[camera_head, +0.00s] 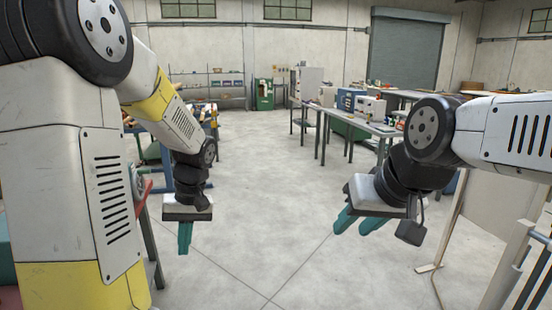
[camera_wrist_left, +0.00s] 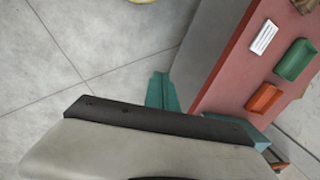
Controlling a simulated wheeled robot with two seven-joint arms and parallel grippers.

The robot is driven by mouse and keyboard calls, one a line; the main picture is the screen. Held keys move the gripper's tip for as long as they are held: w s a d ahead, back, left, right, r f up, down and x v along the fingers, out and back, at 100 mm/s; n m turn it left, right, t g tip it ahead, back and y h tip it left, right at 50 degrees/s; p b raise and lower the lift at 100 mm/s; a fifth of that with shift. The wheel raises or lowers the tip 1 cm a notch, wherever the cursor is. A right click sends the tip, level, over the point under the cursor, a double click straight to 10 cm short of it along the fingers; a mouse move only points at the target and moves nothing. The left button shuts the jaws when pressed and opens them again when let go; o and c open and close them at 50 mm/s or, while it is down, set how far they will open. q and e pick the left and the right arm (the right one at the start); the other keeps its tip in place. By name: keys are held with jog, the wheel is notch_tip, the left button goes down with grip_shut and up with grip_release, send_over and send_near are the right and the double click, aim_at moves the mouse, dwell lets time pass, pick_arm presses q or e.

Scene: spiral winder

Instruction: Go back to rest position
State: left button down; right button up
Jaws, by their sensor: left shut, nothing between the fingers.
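My left gripper (camera_head: 185,238) hangs pointing down over the bare floor in the head view. Its teal fingers are together with nothing between them. The teal fingertips also show in the left wrist view (camera_wrist_left: 162,92), close beside a red surface in the picture. My right gripper (camera_head: 357,222) is in the middle right of the head view, tilted down and to the left. Its two teal fingers are apart and I see nothing between them.
In the left wrist view a red surface (camera_wrist_left: 228,70) carries a white piece (camera_wrist_left: 264,37), a green piece (camera_wrist_left: 295,60) and an orange piece (camera_wrist_left: 263,99). A workbench (camera_head: 345,119) with machines stands back right. The floor (camera_head: 265,190) between the arms is clear.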

pick_arm(q)
jog(key=s+d+r+m+t+h, duration=0.4)
jog(key=s+d+r+t, duration=0.3)
jog(key=s+r, duration=0.4)
notch_tip(320, 180, up, 3)
jog(key=shift+s+d+r+m+h, duration=0.1)
jog(key=shift+s+d+m+h, duration=0.2)
jog(key=shift+d+m, duration=0.3)
